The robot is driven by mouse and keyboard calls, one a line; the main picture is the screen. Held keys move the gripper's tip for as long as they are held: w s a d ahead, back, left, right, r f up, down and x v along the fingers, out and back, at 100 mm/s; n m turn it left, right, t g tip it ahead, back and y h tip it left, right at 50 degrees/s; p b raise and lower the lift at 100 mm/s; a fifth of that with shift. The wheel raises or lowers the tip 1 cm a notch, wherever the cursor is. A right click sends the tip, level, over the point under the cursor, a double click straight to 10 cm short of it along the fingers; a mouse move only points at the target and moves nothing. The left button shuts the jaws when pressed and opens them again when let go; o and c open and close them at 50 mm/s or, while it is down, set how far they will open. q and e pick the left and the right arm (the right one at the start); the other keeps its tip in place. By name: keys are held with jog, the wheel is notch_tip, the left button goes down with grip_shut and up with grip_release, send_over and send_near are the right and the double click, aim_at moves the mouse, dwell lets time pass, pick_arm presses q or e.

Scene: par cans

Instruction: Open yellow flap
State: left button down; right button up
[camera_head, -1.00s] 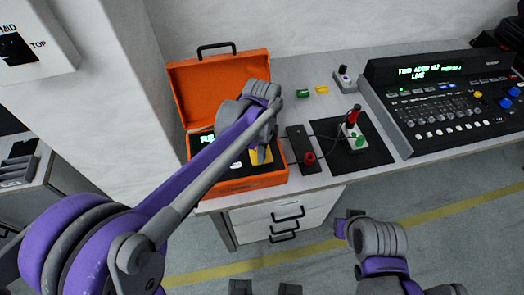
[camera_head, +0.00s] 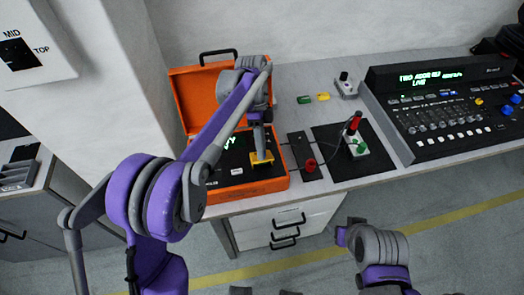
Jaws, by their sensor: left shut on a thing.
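The yellow flap (camera_head: 262,165) is at the right side of the black panel inside the open orange case (camera_head: 240,190). My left gripper (camera_head: 262,153) points down at the flap, its fingers shut on it as far as the view shows. The flap's tilt is hard to tell at this size. A small green display (camera_head: 229,139) on the panel is partly covered by my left arm. My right gripper (camera_head: 342,235) hangs in front of the bench, away from the case, and its fingers are too unclear to read.
Right of the case are a black strip with a red knob (camera_head: 310,164), a black mat (camera_head: 376,160) with a small box and red and green plugs, and a mixing console (camera_head: 450,110). Green and yellow blocks (camera_head: 305,99) lie behind. Drawers (camera_head: 290,220) are below.

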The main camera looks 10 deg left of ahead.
pick_arm(q)
jog(key=shift+w+a+r+g, duration=0.15)
jog(key=shift+w+g, duration=0.2)
jog(key=shift+g, duration=0.25)
jog(key=c, duration=0.7)
grip_release()
jog(key=shift+o, duration=0.2)
jog(key=p+v, duration=0.2)
jog(key=v, duration=0.8)
jog(key=shift+w+a+r, duration=0.2)
jog(key=shift+w+r, duration=0.05)
jog(key=shift+w, duration=0.05)
